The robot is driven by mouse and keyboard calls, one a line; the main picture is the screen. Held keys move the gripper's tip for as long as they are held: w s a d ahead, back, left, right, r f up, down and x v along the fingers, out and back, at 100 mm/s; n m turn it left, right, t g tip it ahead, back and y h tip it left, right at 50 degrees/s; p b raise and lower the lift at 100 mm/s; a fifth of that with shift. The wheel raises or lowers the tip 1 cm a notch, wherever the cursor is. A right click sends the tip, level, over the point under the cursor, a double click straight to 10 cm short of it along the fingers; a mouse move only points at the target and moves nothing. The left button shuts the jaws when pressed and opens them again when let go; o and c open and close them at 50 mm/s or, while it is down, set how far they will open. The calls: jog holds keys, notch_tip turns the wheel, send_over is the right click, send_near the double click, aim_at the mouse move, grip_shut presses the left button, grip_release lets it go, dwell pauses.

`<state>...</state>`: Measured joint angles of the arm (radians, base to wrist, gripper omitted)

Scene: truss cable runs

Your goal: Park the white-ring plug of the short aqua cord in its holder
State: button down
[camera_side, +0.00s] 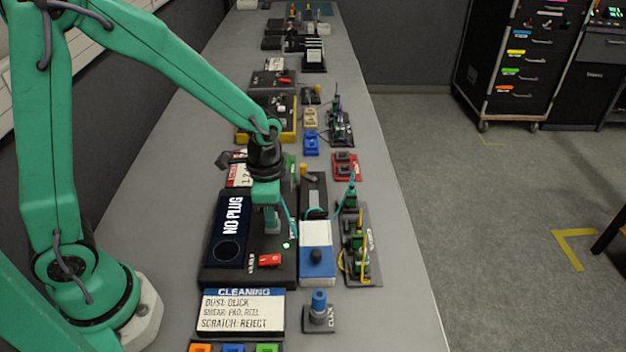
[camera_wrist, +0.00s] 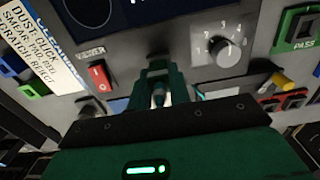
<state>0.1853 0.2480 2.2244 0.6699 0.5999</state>
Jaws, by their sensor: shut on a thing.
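My gripper (camera_side: 272,228) points down over the right part of the black tester with the "NO PLUG" screen (camera_side: 232,222). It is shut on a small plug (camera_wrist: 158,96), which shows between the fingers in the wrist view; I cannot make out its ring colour. A thin aqua cord (camera_side: 320,216) runs from beside my gripper rightward to the black holder rack (camera_side: 362,272). In the rack a green plug with aqua cord (camera_side: 350,200) stands upright at the far end. Green plugs with a yellow cord (camera_side: 358,240) stand nearer. Which holder seat is free is too small to tell.
A blue-and-white box with a black knob (camera_side: 317,255) stands between tester and rack. The tester carries a red switch (camera_side: 269,260) and a dial (camera_wrist: 228,48). A cleaning sign (camera_side: 240,312) and a blue clicker tool (camera_side: 319,305) are in front.

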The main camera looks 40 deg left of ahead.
jog(key=shift+r, duration=2.1)
jog(key=w+d, duration=1)
jog(key=w, duration=0.4)
jog(key=shift+d, duration=0.3)
jog(key=shift+w+f, duration=0.1)
jog(key=shift+f, duration=0.1)
jog(key=shift+f, duration=2.75)
jog(key=shift+f, duration=0.8)
dwell(0.5)
